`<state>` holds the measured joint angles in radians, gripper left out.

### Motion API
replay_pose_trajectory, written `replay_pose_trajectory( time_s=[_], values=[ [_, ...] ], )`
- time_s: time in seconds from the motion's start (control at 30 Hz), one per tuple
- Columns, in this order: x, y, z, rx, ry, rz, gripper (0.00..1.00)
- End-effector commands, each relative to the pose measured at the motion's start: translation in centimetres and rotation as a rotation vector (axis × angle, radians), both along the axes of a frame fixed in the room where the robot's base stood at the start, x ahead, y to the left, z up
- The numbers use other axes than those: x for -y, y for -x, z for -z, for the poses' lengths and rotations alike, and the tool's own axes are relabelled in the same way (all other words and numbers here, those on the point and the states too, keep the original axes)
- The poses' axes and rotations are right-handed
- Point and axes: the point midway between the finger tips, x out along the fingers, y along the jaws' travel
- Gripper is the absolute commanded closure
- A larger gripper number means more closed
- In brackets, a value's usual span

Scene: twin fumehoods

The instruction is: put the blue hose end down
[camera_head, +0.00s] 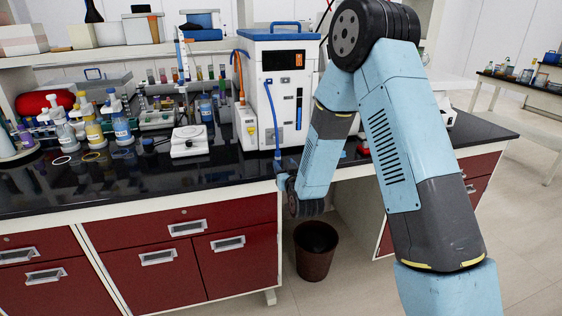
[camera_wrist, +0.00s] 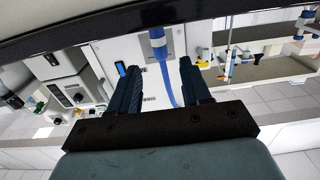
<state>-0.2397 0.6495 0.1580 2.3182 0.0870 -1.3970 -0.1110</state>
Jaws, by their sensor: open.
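The blue hose (camera_head: 272,118) runs down the front of the white machine (camera_head: 288,80) with the blue top frame. Its lower end (camera_head: 277,155) is at the front edge of the black bench top. In the wrist view the blue hose end (camera_wrist: 157,40) is a thick cylinder near the dark bench edge, and the thin hose (camera_wrist: 168,80) trails from it between the fingers. My gripper (camera_wrist: 158,66) is open, with a finger on each side of the hose line. The hose end lies just past the fingertips and looks free of them. In the head view my arm mostly hides the gripper.
A white balance (camera_head: 189,142) and several bottles (camera_head: 121,122) stand left on the black bench top (camera_head: 180,172). Red drawers (camera_head: 230,245) are below. A dark bin (camera_head: 315,250) stands on the floor under the knee space. The bench front left of the machine is clear.

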Motion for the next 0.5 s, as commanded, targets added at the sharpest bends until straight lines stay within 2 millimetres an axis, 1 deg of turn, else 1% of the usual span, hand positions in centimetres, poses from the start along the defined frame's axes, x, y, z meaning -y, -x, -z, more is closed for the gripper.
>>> replay_pose_trajectory(
  time_s=[0.03,0.2,0.33,0.5],
  values=[
    [0.3,1.0,0.0,-0.002,0.001,-0.001,0.52],
    [1.0,3.5,0.0,-0.001,0.000,-0.001,0.52],
    [1.4,4.7,0.0,0.000,0.000,0.000,0.52],
    [1.5,5.4,0.0,0.000,0.000,0.000,0.52]
  ],
)
